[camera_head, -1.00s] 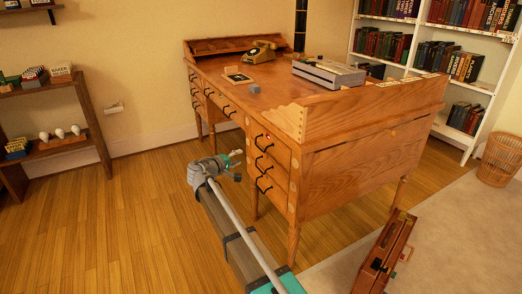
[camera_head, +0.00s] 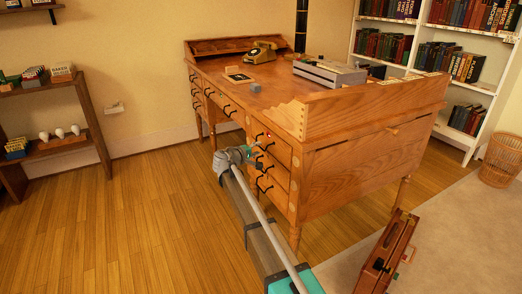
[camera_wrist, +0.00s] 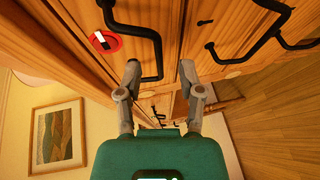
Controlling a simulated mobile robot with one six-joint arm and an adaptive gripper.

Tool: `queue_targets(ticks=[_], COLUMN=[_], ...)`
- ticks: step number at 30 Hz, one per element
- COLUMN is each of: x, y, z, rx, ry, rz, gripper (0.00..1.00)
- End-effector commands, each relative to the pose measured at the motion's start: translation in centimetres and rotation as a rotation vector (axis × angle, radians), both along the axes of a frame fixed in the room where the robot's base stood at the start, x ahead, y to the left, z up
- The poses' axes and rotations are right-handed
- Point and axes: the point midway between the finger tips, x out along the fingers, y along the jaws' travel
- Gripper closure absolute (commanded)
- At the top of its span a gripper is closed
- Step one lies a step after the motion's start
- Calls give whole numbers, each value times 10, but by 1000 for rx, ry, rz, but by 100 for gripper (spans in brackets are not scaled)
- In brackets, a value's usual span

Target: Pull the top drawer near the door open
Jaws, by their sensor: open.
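The wooden desk (camera_head: 365,165) has a stack of drawers at its near end, each with a black handle. The top drawer (camera_head: 280,148) of this stack looks shut. In the wrist view its black handle (camera_wrist: 158,50) lies beside a round red-and-white marker (camera_wrist: 104,42). My gripper (camera_head: 258,148) is at the front of this stack, close to the top handle. In the wrist view my gripper (camera_wrist: 160,72) is open, its fingertips pointing at the drawer front. One end of the handle appears between them; I cannot tell whether they touch it.
Another black handle (camera_wrist: 250,45) lies to the right in the wrist view. A brown case (camera_head: 385,258) stands on the floor at the desk's near right. A telephone (camera_head: 260,51) and a grey machine (camera_head: 328,73) are on the desktop. The wooden floor (camera_head: 130,220) at left is clear.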

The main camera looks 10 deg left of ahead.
Motion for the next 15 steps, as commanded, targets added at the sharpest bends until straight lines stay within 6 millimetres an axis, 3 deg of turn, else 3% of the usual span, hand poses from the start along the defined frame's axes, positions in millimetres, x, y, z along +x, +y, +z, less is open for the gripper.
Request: queue_targets(ticks=[6,15], x=[18,22], y=[-11,-15], z=[-4,-5], rx=[0,0], ry=[0,0], rz=[0,0], gripper=[51,51])
